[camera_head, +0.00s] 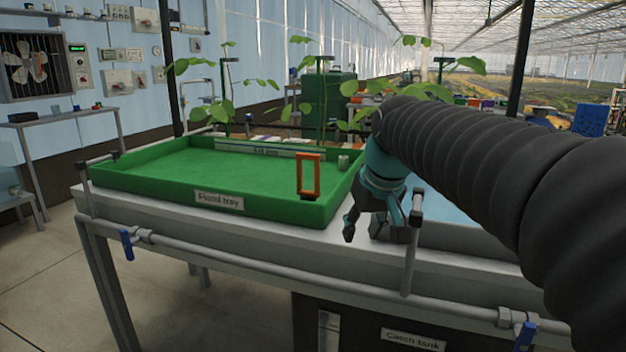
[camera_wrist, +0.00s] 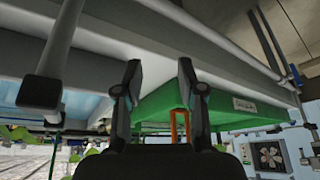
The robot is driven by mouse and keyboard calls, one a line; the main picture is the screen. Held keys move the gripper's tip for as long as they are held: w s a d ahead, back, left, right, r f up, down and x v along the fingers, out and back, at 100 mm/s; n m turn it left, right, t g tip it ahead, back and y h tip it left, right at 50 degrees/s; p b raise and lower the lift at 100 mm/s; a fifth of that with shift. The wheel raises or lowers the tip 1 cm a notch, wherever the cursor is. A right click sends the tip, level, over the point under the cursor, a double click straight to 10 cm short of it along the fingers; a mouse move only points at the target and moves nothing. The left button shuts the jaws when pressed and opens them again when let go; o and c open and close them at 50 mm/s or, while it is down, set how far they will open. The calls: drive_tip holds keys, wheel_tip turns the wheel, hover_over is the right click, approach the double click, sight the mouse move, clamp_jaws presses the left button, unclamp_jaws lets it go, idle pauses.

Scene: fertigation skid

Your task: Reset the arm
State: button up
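My gripper (camera_head: 367,226) hangs at the end of my dark ribbed arm, at the front edge of the bench by the right corner of the green flood tray. In the wrist view its two fingers (camera_wrist: 159,82) are spread apart with nothing between them, so it is open and empty. The wrist view appears upside down, with the bench top and tray ahead of the fingers. Part of the bench behind my arm is hidden.
The green flood tray (camera_head: 210,170) holds an orange frame (camera_head: 308,175) and a small grey cylinder (camera_head: 343,162). A pipe rail with blue-handled valves (camera_head: 127,244) runs along the bench front. A rail post (camera_head: 412,245) stands close right of my gripper. Plants rise behind the tray.

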drive_tip(key=s+d+f+m, duration=0.1)
drive_tip(key=s+d+f, duration=0.2)
drive_tip(key=s+f, duration=0.4)
drive_tip(key=s+d+f+m+h, duration=0.1)
drive_tip(key=s+d+f, duration=0.3)
drive_tip(key=s, duration=1.1)
drive_tip(key=shift+f+m+t, duration=0.4)
drive_tip(key=shift+f, duration=1.4)
